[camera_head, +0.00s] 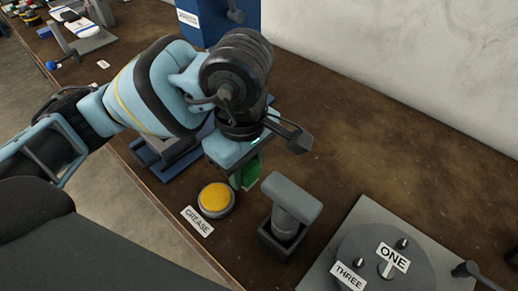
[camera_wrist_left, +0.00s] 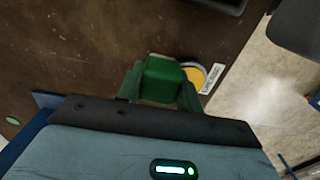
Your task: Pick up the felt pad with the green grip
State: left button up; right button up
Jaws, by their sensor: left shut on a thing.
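The felt pad's green grip (camera_head: 250,172) is a green block below my left gripper (camera_head: 243,178) in the head view. In the left wrist view the green grip (camera_wrist_left: 162,77) sits between the two fingers of the left gripper (camera_wrist_left: 160,88), which is shut on it. The felt under the grip is hidden, and I cannot tell whether it touches the table. A round tin with yellow grease (camera_head: 215,198) is just left of the grip, with a GREASE label (camera_head: 197,220) in front of it. My right gripper is not in view.
A grey T-shaped handle (camera_head: 292,196) stands in a dark square holder to the right. Further right is a grey plate with a round dial (camera_head: 375,262) labelled ONE and THREE. A blue box (camera_head: 222,18) stands behind the arm. Brown tabletop (camera_head: 350,140) is clear toward the wall.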

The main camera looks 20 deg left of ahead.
pick_arm(q)
jog(key=s, duration=0.6)
jog(key=s+r, duration=0.1)
jog(key=s, duration=0.2)
jog(key=shift+s+a, duration=0.35)
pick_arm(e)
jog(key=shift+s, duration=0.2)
